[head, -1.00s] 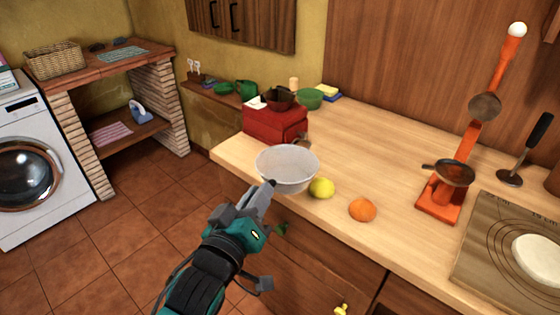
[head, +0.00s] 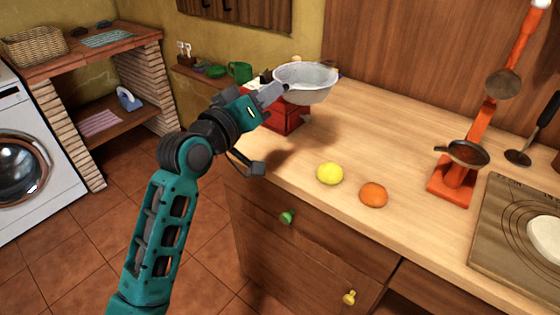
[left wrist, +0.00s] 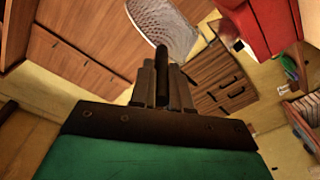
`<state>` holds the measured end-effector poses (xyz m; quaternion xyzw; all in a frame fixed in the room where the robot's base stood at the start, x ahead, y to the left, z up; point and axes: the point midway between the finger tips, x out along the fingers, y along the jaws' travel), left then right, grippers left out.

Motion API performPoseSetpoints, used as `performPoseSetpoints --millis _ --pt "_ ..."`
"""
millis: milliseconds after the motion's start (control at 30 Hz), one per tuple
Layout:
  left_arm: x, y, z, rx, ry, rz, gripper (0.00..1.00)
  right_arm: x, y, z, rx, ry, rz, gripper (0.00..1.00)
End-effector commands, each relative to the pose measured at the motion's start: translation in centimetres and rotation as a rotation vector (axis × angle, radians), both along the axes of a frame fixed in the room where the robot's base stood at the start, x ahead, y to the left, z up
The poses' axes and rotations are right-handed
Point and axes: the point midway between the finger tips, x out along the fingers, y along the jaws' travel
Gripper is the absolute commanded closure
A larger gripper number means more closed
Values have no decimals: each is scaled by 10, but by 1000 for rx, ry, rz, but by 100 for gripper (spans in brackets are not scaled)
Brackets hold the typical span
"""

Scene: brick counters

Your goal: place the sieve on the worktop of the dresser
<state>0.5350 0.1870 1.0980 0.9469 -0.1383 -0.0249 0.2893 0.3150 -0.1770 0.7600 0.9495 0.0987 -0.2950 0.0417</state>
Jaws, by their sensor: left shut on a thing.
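The sieve (head: 306,86) is a pale grey mesh bowl. My left gripper (head: 280,91) is shut on its left edge and holds it raised over the back left of the worktop, in front of the red box in the picture. In the left wrist view the sieve (left wrist: 165,28) shows beyond the fingers (left wrist: 160,78), its mesh visible. The dresser's light wood worktop (head: 385,140) lies below and to the right. My right gripper is not in view.
A red box (head: 287,118) stands below the sieve, partly hidden. An orange stand (head: 455,182) with pans and a board (head: 505,225) are at right. The middle of the worktop is clear.

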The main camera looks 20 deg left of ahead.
Motion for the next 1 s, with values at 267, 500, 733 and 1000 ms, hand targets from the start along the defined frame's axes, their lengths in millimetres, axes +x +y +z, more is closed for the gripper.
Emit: performPoseSetpoints --millis 267,500,733,1000 --pt "0 0 -83 1 4 1 100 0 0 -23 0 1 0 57" --pt "0 0 -120 0 -1 1 100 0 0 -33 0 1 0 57" --pt "-1 0 -147 1 3 1 100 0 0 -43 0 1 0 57" --pt "0 0 -166 -1 -2 2 100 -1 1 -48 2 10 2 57"
